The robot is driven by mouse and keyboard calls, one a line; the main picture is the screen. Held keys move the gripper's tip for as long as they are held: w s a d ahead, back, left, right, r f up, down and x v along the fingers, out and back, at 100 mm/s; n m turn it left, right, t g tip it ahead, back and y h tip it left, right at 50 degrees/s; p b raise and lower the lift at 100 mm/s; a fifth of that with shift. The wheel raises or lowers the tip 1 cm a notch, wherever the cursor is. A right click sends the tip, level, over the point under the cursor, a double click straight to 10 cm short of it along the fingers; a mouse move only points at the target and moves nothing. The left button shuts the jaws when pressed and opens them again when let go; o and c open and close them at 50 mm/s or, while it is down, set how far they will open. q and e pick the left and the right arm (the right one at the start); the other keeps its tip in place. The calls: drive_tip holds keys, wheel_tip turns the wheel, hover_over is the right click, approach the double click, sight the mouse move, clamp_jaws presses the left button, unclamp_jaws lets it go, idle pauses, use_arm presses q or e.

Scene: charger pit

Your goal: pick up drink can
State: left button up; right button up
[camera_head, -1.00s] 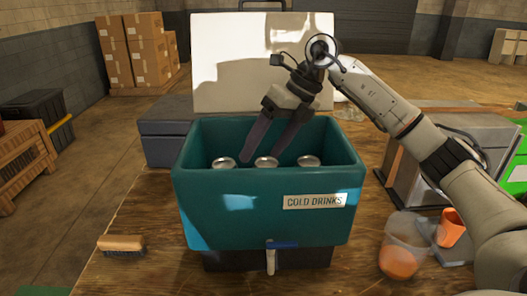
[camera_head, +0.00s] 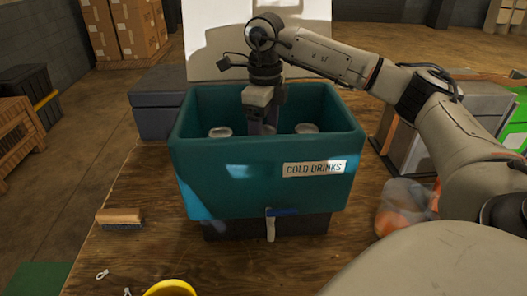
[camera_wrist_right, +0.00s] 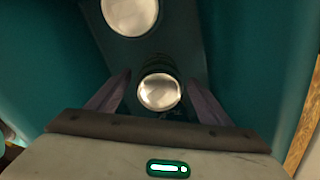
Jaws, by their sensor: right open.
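Silver-topped drink cans stand in the teal cooler (camera_head: 225,178) labelled COLD DRINKS. In the head view one can (camera_head: 220,131) is at the left and another can (camera_head: 306,128) at the right; the middle one is mostly hidden behind my right gripper (camera_head: 262,124). That gripper points down into the cooler. In the right wrist view its open fingers (camera_wrist_right: 157,98) stand on either side of a can top (camera_wrist_right: 159,91), with gaps at both sides. A second can (camera_wrist_right: 130,15) shows at the top of that view. My left gripper is not in view.
The cooler's white lid (camera_head: 208,45) stands open behind it. A brush (camera_head: 120,218) lies on the wooden table (camera_head: 130,255) to the left. A yellow ring (camera_head: 170,288) is at the front edge.

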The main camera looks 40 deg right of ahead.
wheel_tip(320, 180, down, 5)
drive_tip(key=shift+r, duration=0.2)
drive_tip(key=shift+a, duration=0.1)
drive_tip(key=shift+c, duration=0.2)
drive_tip(key=c, duration=1.4)
